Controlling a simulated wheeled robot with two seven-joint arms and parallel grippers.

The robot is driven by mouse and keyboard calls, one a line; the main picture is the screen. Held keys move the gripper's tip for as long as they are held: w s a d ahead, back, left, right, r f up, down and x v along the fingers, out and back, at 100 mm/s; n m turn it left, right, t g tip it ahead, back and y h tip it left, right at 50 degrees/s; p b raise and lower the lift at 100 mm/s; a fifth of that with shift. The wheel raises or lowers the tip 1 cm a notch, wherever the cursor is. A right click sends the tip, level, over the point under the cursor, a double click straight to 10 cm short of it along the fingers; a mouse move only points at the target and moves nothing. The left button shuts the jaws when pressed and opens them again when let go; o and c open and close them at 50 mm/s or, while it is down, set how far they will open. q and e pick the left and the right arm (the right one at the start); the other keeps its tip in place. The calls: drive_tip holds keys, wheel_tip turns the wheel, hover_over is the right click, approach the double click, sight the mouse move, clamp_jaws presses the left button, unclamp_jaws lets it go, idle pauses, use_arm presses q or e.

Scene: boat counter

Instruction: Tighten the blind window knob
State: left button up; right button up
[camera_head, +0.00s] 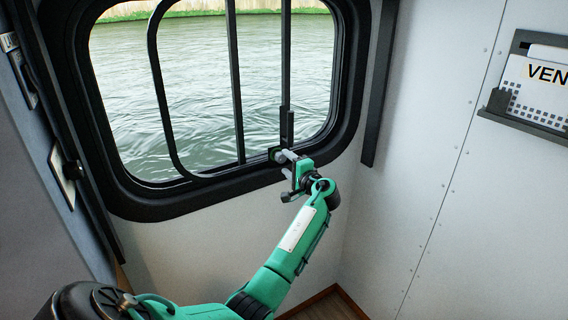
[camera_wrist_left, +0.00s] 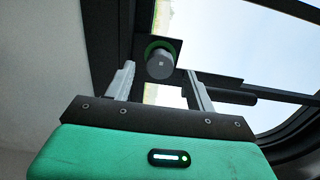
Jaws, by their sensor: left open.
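The window knob (camera_wrist_left: 160,64) is a short grey cylinder with a green ring behind it, on the dark window frame. In the left wrist view it shows beyond and between the fingertips of my left gripper (camera_wrist_left: 160,82). The fingers are apart, one on each side of the knob's line, and do not visibly close on it. In the head view my left gripper (camera_head: 285,160) is at the lower right of the window (camera_head: 210,90), by a dark block on the frame. The knob is hard to make out there. My right gripper is in neither view.
Dark vertical bars (camera_head: 236,80) cross the window, with water outside. A white wall (camera_head: 430,120) lies to the right, with a dark holder (camera_head: 525,115) carrying a card marked "VEN". A dark strip (camera_head: 379,90) hangs right of the window.

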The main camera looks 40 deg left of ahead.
use_arm(q)
drive_tip(key=b+v, duration=0.2)
drive_tip(key=v, duration=0.8)
drive_tip(key=shift+d, duration=0.4)
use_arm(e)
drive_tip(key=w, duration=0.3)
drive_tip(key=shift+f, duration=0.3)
use_arm(q)
drive_tip(key=shift+s, duration=0.1)
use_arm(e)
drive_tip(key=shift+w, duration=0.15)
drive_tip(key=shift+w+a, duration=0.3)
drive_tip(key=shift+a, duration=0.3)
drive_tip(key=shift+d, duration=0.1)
